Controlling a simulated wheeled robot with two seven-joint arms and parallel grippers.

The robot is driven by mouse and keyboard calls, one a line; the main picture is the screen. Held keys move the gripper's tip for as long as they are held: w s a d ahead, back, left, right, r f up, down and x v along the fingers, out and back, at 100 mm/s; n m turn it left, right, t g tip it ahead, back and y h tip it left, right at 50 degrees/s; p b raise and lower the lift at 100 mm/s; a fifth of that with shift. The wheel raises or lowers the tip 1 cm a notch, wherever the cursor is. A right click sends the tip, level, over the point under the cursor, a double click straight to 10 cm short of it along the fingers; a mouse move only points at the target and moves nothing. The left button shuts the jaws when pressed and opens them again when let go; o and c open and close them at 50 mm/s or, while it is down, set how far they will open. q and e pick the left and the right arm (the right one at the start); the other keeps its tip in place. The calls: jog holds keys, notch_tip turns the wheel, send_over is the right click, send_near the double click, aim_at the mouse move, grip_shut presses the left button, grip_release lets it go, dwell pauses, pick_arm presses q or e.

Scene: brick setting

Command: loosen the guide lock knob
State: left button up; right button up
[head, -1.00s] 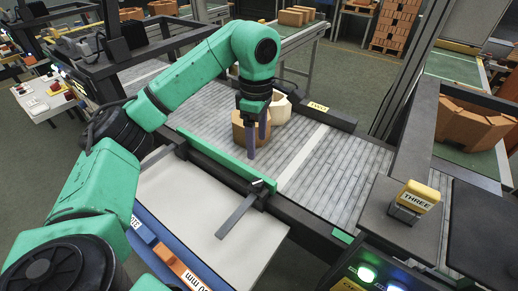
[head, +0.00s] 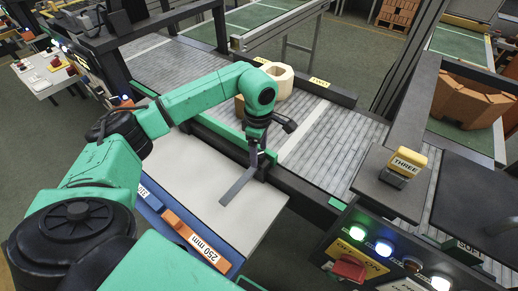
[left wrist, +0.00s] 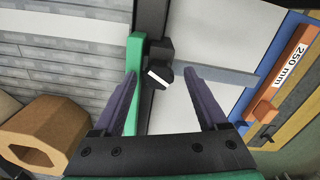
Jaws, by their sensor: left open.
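The guide lock knob (left wrist: 158,78) is a small black knob with a white stripe, beside the green guide rail (left wrist: 134,70) in the left wrist view. My left gripper (left wrist: 162,74) is open, with one purple-grey finger on each side of the knob in that picture. The fingers look apart from the knob, and I cannot tell how far above it they are. In the head view my left gripper (head: 259,163) points down over the rail's near side, at the flat grey bar (head: 238,187). The knob is hidden there behind the gripper.
A tan hexagonal brick (left wrist: 42,143) lies on the roller conveyor (head: 335,145) beyond the rail; a paler hollow one (head: 279,78) is behind. A white plate (head: 205,185) lies nearer, with an orange 250 mm block (head: 190,236) at its edge. A lit button panel (head: 365,250) stands at right.

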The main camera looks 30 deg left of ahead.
pick_arm(q)
jog(key=shift+w, duration=0.1)
grip_shut()
jog(key=shift+a+n, duration=0.1)
jog(key=shift+n, duration=0.3)
jog(key=shift+b, duration=0.35)
jog(key=n+b, duration=0.1)
jog(key=n, duration=0.2)
jog(key=shift+f+n, duration=0.1)
jog(key=shift+n, duration=0.2)
jog(key=n+b, duration=0.1)
jog(key=n, duration=0.5)
jog(key=shift+b, duration=0.3)
jog(key=n, duration=0.6)
jog(key=shift+r+n+b, duration=0.2)
jog(key=shift+n+b, duration=0.1)
jog(key=shift+b, duration=0.1)
jog(key=n, duration=0.6)
jog(key=shift+w, duration=0.1)
